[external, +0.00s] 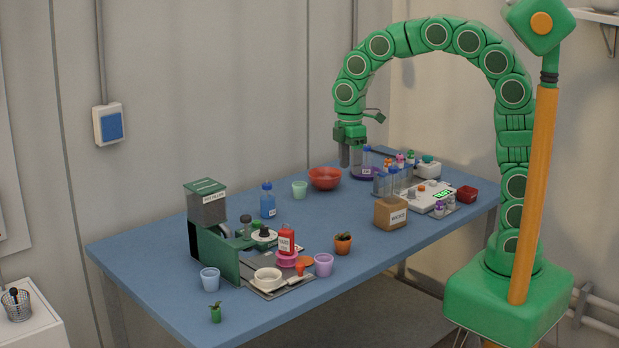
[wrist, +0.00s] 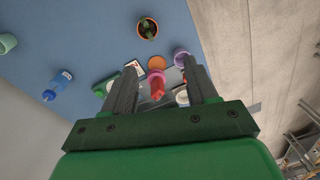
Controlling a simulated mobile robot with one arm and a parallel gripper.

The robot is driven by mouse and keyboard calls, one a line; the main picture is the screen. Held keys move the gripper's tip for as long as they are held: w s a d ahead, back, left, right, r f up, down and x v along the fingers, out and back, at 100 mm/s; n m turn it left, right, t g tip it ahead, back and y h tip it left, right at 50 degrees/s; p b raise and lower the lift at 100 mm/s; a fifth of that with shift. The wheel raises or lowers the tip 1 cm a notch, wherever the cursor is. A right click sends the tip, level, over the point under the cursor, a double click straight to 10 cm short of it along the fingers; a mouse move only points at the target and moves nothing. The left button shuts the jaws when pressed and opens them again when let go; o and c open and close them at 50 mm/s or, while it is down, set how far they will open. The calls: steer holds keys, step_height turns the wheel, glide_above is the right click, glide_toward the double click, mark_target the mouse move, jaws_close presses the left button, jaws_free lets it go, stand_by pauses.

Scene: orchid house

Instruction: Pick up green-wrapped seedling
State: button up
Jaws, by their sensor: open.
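The green-wrapped seedling (external: 215,314) looks like a small green bundle with a sprout on top. It stands upright near the front left edge of the blue table in the external view. I cannot make out the seedling in the wrist view.
A light blue cup (external: 210,280) and a green machine (external: 213,247) stand close behind the seedling. A terracotta potted plant (external: 343,244), purple cup (external: 323,265), red bottle (external: 286,241) and blue bottle (external: 267,201) stand mid-table. The table (external: 150,270) is bare left of the machine.

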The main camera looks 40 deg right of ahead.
steer(key=w+a+f+n, duration=0.2)
steer(key=w+a+n, duration=0.2)
steer(key=a, duration=0.7)
steer(key=n+y, duration=0.1)
steer(key=n, duration=1.3)
glide_above(216, 308)
steer(key=d, duration=0.1)
step_height(216, 308, down, 15)
steer(key=shift+a+f, duration=0.25)
steer(key=shift+f, duration=1.55)
steer(key=shift+a+f, duration=0.2)
steer(key=shift+f, duration=1.55)
jaws_close()
